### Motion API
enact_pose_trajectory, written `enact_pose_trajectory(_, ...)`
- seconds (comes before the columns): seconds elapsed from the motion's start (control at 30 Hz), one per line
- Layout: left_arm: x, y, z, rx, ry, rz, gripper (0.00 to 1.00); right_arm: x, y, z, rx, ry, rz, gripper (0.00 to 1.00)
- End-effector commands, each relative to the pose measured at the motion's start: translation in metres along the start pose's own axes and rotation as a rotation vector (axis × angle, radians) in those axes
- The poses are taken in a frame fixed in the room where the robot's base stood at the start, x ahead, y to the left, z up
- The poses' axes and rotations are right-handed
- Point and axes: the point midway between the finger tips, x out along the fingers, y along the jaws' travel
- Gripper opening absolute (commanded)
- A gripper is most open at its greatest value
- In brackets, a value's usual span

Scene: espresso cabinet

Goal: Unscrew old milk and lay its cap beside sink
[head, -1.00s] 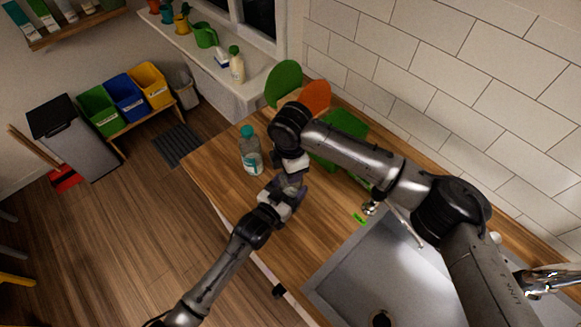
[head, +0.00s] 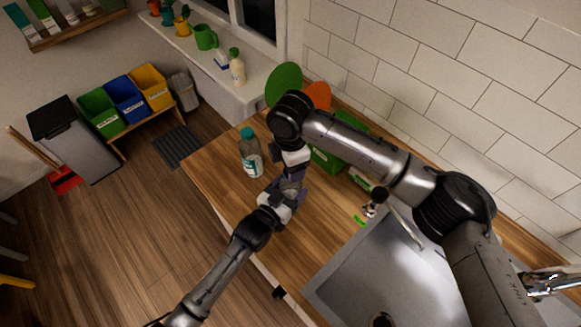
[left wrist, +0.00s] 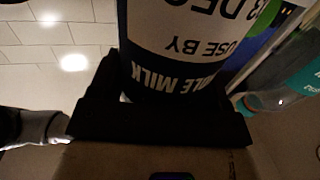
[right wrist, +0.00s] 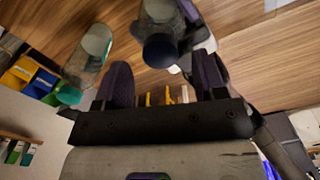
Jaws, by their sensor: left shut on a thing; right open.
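My left gripper (head: 280,200) is shut on a milk bottle, whose label (left wrist: 185,65) fills the top of the left wrist view and reads "MILK" and "USE BY", with "DEC" partly cut off. The same bottle shows in the right wrist view with a dark blue cap (right wrist: 160,50) on it. My right gripper (right wrist: 163,75) is open, its purple fingers pointing toward the cap, with no visible contact. In the head view the two grippers meet over the counter and largely hide this bottle. The sink (head: 400,265) is to the right of a small green marker (head: 360,221) on the counter.
A clear bottle with a teal cap (head: 250,155) stands on the counter just left of the grippers. A green box (head: 327,160) and round coloured boards (head: 285,82) are behind my right arm. Bare wood (head: 310,240) lies between the grippers and the sink.

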Motion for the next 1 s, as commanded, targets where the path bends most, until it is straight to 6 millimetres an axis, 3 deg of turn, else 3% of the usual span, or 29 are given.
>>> enact_pose_trajectory(0.2, 0.000, 0.000, 0.001, 0.000, -0.002, 0.000, 0.04, -0.021, 0.004, 0.002, 0.001, -0.008, 0.018, 0.60)
enact_pose_trajectory(0.33, 0.000, 0.000, 0.001, 0.000, -0.002, 0.000, 0.04, -0.051, 0.010, 0.010, 0.007, -0.044, 0.055, 0.60)
enact_pose_trajectory(0.8, 0.000, 0.000, 0.001, 0.000, -0.002, 0.000, 0.04, -0.045, 0.000, 0.001, 0.827, -0.003, 0.005, 0.60)
enact_pose_trajectory(1.0, 0.000, 0.000, 0.001, 0.000, -0.001, 0.000, 0.04, -0.045, 0.000, 0.000, 1.072, 0.000, 0.000, 0.60)
